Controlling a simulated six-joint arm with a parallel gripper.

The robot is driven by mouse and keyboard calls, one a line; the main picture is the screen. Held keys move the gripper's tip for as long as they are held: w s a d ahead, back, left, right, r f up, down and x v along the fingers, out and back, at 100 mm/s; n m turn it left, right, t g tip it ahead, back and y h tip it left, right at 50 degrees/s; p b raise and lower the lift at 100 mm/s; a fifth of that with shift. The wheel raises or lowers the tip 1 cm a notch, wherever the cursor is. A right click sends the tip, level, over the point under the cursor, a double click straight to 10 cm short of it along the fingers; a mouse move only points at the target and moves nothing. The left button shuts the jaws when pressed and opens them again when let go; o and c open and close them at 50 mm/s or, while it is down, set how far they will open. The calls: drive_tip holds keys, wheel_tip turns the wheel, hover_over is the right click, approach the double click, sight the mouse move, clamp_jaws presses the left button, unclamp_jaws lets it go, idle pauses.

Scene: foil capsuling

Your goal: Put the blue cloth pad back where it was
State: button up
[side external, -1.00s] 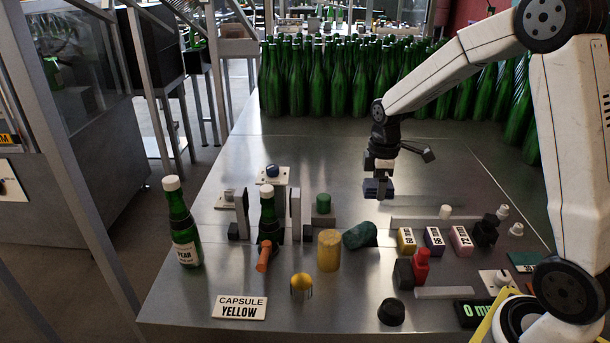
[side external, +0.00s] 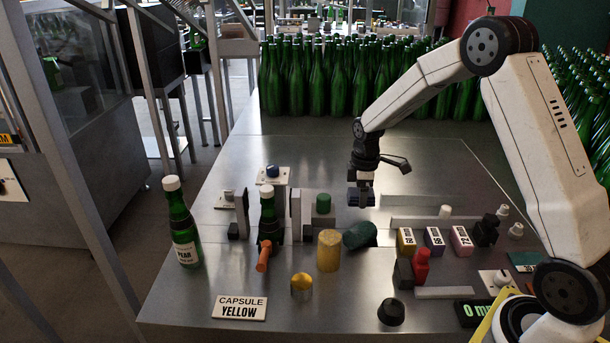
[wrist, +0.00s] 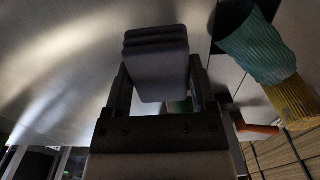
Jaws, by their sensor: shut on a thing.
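The blue cloth pad (side external: 368,197) is a small dark blue folded block. It is held between the fingers of my gripper (side external: 360,186), above the steel table behind the green capsule stack. In the wrist view the pad (wrist: 155,62) shows as a dark layered block between the two fingers of my gripper (wrist: 155,85). My gripper is shut on it. I cannot tell from these views how far the pad is above the table.
A green capsule stack (side external: 360,235) lies tilted beside an upright yellow stack (side external: 328,251). A green bottle (side external: 268,214) stands in a fixture to the left. Labelled blocks (side external: 434,240) stand to the right. Many bottles (side external: 330,85) fill the back.

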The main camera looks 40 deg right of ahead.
sight(359, 212)
drive_tip(key=shift+w+f, duration=0.2)
drive_tip(key=shift+f, duration=1.5)
drive_tip(key=shift+f, duration=0.2)
drive_tip(key=o, duration=1.1)
drive_tip(key=shift+r, duration=0.1)
wheel_tip(359, 212, up, 12)
drive_tip(key=shift+r, duration=0.1)
